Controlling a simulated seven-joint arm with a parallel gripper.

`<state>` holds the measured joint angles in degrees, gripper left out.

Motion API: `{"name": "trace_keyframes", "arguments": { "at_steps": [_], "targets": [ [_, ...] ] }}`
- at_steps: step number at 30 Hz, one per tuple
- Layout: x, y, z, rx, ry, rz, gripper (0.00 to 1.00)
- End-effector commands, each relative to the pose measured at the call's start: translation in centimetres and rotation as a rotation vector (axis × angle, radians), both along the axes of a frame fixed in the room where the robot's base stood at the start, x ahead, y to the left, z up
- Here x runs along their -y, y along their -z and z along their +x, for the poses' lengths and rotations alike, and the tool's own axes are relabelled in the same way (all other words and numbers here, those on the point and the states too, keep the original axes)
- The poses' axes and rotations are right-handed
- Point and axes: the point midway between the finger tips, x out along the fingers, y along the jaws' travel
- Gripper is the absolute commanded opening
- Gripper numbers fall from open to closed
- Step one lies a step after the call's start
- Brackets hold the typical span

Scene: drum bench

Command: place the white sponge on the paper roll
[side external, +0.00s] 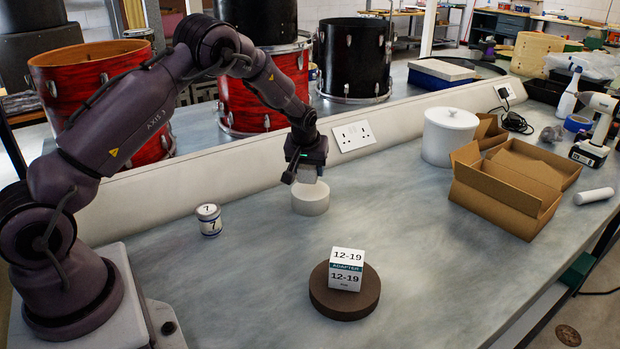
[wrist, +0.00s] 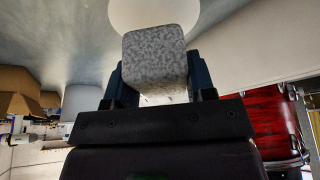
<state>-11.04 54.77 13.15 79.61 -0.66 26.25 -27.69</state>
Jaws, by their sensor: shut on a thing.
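My gripper (side external: 306,162) is shut on a pale, speckled block, the white sponge (wrist: 160,60), which sits between both fingers in the wrist view. In the side external view the sponge (side external: 307,175) shows only as a small pale piece under the fingers. Directly below it a short white cylinder, apparently the paper roll (side external: 310,203), stands upright on the bench. The roll's round white top (wrist: 152,12) also shows beyond the sponge in the wrist view. The sponge is over or at the roll's top; I cannot tell whether they touch.
A small can (side external: 208,220) labelled 7 stands left of the roll. A white box (side external: 346,270) sits on a brown disc (side external: 343,304) in front. A white lidded canister (side external: 449,137) and open cardboard boxes (side external: 505,190) stand to the right.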

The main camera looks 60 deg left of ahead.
Motion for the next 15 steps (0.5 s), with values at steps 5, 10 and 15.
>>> {"name": "trace_keyframes", "arguments": {
  "at_steps": [5,10,15],
  "targets": [
    [-0.2,1.9,0.4,-0.004,-0.001,-0.002,0.28],
    [-0.2,3.7,0.4,-0.001,0.000,-0.001,0.28],
    [-0.2,3.6,0.4,0.000,0.000,0.000,0.28]
  ]
}}
